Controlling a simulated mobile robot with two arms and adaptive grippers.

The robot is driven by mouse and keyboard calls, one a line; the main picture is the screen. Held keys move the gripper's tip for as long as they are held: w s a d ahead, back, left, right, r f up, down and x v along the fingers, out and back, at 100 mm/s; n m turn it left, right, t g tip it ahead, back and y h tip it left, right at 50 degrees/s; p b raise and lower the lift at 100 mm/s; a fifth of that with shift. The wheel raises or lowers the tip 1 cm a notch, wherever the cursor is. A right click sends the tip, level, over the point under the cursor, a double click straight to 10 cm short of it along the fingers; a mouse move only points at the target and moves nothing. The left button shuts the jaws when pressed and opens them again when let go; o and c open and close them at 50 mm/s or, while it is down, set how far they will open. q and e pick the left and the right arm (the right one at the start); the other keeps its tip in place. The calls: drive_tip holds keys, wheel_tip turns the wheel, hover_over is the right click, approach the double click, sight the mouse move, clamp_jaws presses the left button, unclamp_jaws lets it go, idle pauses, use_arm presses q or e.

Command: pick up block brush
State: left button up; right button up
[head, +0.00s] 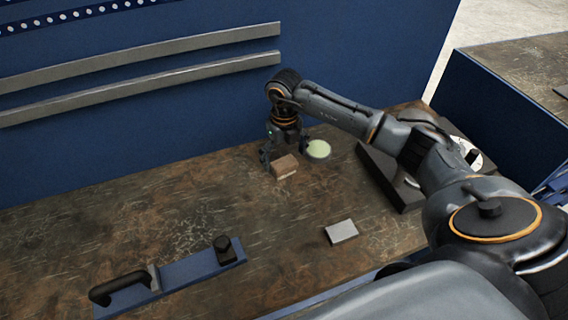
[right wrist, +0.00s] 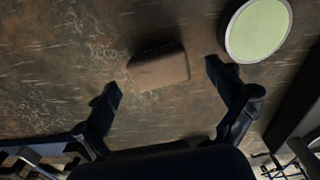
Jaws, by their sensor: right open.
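The block brush (head: 284,168) looks like a small brown wooden block standing on the worn workbench near the blue back wall. My right gripper (head: 283,152) is open and points down at it from above. In the right wrist view, the brush (right wrist: 160,68) lies just ahead of and between the spread fingers of the gripper (right wrist: 163,80). The fingers look apart from it, and nothing is held. Its underside is hidden. My left gripper is not in view.
A round dish with a pale green top (head: 318,149) stands close to the right of the brush. A grey block (head: 341,232) lies nearer the front. A blue plate with a black handle (head: 190,276) lies at front left. The bench's left middle is clear.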

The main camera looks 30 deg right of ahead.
drive_tip(key=shift+f, duration=1.35)
drive_tip(key=c, duration=1.3)
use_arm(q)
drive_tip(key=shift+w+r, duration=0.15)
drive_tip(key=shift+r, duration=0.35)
use_arm(e)
drive_tip(key=shift+o, duration=0.2)
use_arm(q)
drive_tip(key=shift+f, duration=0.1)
use_arm(e)
drive_tip(key=shift+r, duration=0.15)
drive_tip(key=shift+r+b, duration=0.4)
drive_tip(key=shift+r, duration=0.2)
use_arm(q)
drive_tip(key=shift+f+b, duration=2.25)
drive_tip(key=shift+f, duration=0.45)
use_arm(e)
drive_tip(key=s+r, duration=1.1)
drive_tip(key=s, duration=0.3)
drive_tip(key=shift+d+r, duration=0.15)
drive_tip(key=shift+r, duration=0.2)
